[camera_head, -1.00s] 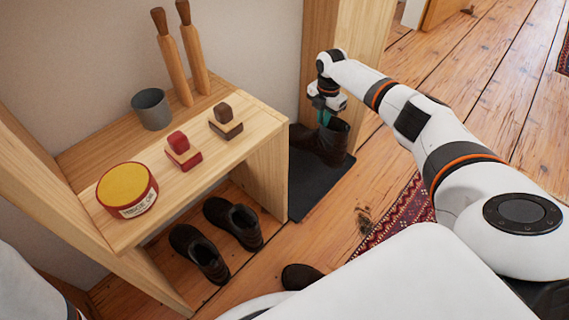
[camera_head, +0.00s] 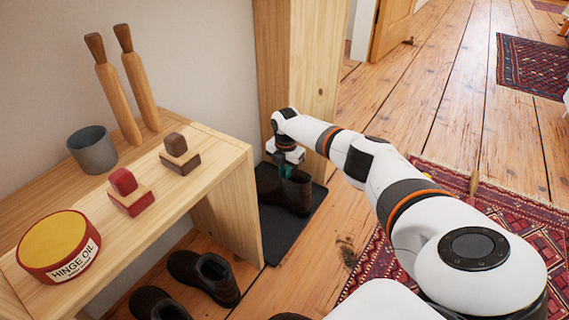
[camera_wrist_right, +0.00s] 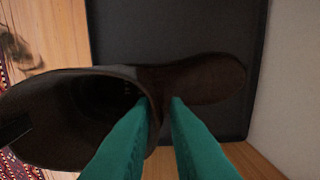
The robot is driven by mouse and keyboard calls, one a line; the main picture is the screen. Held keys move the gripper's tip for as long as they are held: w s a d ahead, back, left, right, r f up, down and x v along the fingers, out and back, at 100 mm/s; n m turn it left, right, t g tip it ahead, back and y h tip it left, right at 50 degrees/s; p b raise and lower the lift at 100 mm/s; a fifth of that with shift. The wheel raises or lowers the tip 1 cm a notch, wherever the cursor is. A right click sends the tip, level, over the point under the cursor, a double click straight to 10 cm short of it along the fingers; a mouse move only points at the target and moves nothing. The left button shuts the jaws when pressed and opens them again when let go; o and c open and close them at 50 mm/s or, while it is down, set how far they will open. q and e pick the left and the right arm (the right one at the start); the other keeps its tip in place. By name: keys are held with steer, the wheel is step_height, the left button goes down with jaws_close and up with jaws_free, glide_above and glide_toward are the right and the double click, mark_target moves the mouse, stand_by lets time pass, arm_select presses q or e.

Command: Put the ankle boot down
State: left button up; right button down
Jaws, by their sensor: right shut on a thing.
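The dark brown ankle boot (camera_head: 297,191) is at the black mat (camera_head: 283,237) beside the bench's end. My right gripper (camera_head: 289,172) is shut on it at the shaft's upper edge. In the right wrist view, the green fingers (camera_wrist_right: 160,105) pinch the boot's rim, with the open shaft (camera_wrist_right: 65,112) at left and the toe (camera_wrist_right: 205,80) at right over the mat. The boot looks about upright and low. I cannot tell whether its sole touches the mat. My left gripper is out of view.
The wooden bench (camera_head: 222,165) holds a hinge oil tin (camera_head: 58,240), grey cup (camera_head: 92,150), red brush (camera_head: 128,192), brown brush (camera_head: 180,155) and two wooden-handled tools (camera_head: 118,95). Dark boots (camera_head: 203,278) stand below it. A wooden post (camera_head: 295,65) rises behind the mat; a patterned rug (camera_head: 455,200) lies right.

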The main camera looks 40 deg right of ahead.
steer(key=shift+w, duration=0.1)
steer(key=c, duration=1.4)
jaws_free()
step_height(320, 180, up, 8)
steer(key=p, duration=0.6)
steer(key=shift+f, duration=0.25)
